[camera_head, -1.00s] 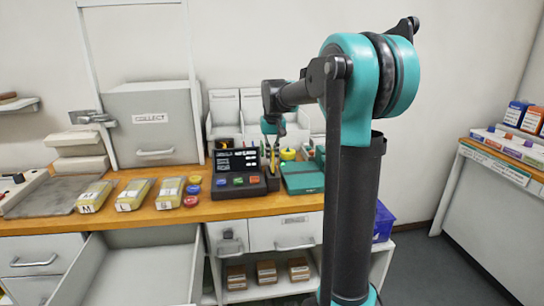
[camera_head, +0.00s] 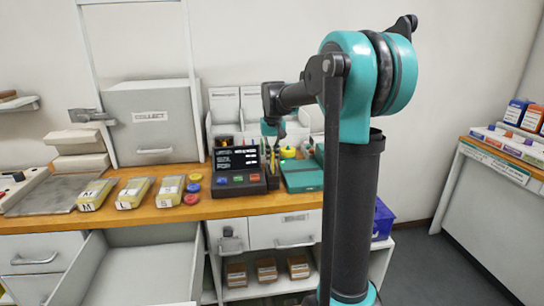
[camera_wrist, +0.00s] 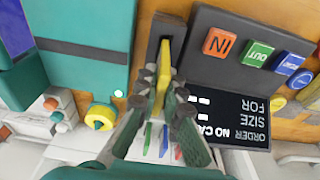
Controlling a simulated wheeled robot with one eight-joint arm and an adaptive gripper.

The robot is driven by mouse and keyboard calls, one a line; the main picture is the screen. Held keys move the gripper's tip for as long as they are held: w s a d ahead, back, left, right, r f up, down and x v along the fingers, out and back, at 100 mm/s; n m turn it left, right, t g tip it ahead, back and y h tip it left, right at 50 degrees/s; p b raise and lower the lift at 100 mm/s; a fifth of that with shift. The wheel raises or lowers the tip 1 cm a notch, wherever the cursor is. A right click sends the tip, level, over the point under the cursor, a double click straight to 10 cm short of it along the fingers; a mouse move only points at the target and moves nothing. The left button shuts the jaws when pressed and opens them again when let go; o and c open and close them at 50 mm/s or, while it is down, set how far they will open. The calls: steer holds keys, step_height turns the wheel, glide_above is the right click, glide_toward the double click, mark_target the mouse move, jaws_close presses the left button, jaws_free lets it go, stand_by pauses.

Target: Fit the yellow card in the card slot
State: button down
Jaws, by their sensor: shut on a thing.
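My gripper (camera_wrist: 163,84) is shut on the yellow card (camera_wrist: 164,60), which stands on edge between the fingertips. The far end of the card is at the dark card slot (camera_wrist: 167,27), a narrow upright block beside the order terminal; I cannot tell how deep it sits in the slot. In the head view my gripper (camera_head: 273,140) points down over the counter just right of the terminal, and the card (camera_head: 272,160) shows as a thin yellow strip below it. My fingers hide the card's near part.
The terminal (camera_head: 238,187) with a screen and coloured buttons stands close on the left. A teal box (camera_head: 303,176) lies close on the right. Yellow packs (camera_head: 133,192) and coloured discs lie further left. An open drawer (camera_head: 135,270) juts out below the counter.

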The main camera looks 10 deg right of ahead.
steer(key=shift+f, duration=1.05)
stand_by(0.5)
steer(key=c, duration=1.6)
jaws_free()
steer(key=shift+r, duration=4.5)
